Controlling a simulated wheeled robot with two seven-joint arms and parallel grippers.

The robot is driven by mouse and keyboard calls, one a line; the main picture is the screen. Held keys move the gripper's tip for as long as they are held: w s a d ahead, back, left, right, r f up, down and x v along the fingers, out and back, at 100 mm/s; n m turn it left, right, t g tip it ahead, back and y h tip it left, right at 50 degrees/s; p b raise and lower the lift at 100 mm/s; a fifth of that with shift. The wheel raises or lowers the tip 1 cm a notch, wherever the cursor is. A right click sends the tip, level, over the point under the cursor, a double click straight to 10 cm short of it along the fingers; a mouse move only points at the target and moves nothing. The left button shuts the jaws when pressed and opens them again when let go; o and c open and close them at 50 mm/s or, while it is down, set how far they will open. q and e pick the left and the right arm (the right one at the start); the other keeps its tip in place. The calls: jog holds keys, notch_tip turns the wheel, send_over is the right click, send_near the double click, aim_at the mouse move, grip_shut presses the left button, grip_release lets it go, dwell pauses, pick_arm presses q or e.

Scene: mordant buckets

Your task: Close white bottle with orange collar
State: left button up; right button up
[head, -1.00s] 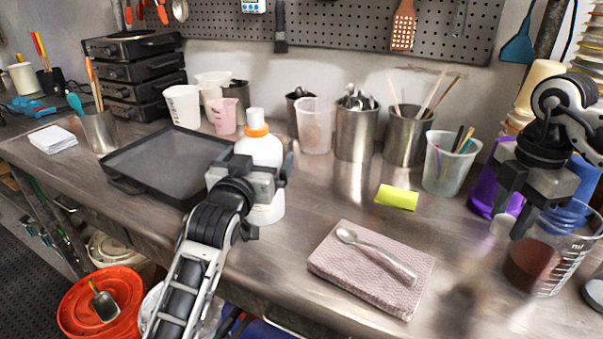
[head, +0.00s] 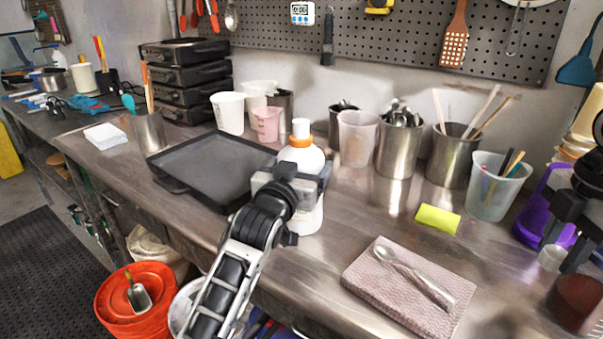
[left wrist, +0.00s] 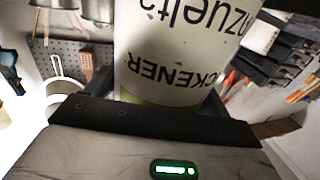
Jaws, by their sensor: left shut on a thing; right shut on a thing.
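The white bottle with orange collar (head: 307,161) stands upright near the middle of the bench. A white top piece (head: 301,128) sits above its orange collar (head: 300,141). My left gripper (head: 290,186) is shut around the bottle's body and hides part of it. In the left wrist view, the bottle's label (left wrist: 180,50) shows upside-down dark lettering between the fingers. My right gripper (head: 562,232) is at the right edge, apart from the bottle, shut on a small pale cylinder (head: 551,257). I cannot tell exactly what the cylinder is.
A black tray (head: 215,165) lies left of the bottle. Steel pots (head: 397,150) and a clear cup (head: 357,140) stand behind it. A folded cloth (head: 360,283) with a spoon and a yellow-green note (head: 438,219) lie to the right. A beaker of brown liquid (head: 577,303) is below my right gripper.

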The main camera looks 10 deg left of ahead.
pick_arm(q)
jog(key=shift+r, duration=0.2)
jog(key=shift+r, duration=1.15)
pick_arm(e)
jog(key=shift+f, duration=0.1)
pick_arm(q)
jog(key=s+r, duration=0.1)
jog(key=r, duration=0.1)
jog(key=s+r, duration=0.3)
jog(key=r, duration=0.1)
jog(key=shift+s+a+r, duration=0.1)
jog(key=shift+s+a, duration=0.2)
jog(key=shift+a, duration=0.1)
pick_arm(e)
jog(key=shift+r, duration=0.25)
pick_arm(q)
send_near(297, 127)
jog(key=shift+s+a+r, duration=0.1)
jog(key=shift+s+r, duration=0.3)
jog(key=shift+r, duration=0.3)
jog(key=shift+s+a+r, duration=0.1)
jog(key=shift+s+r, duration=0.25)
jog(key=shift+r, duration=0.35)
jog(key=shift+s+a+r, duration=0.15)
jog(key=shift+s+r, duration=0.25)
jog(key=shift+r, duration=0.25)
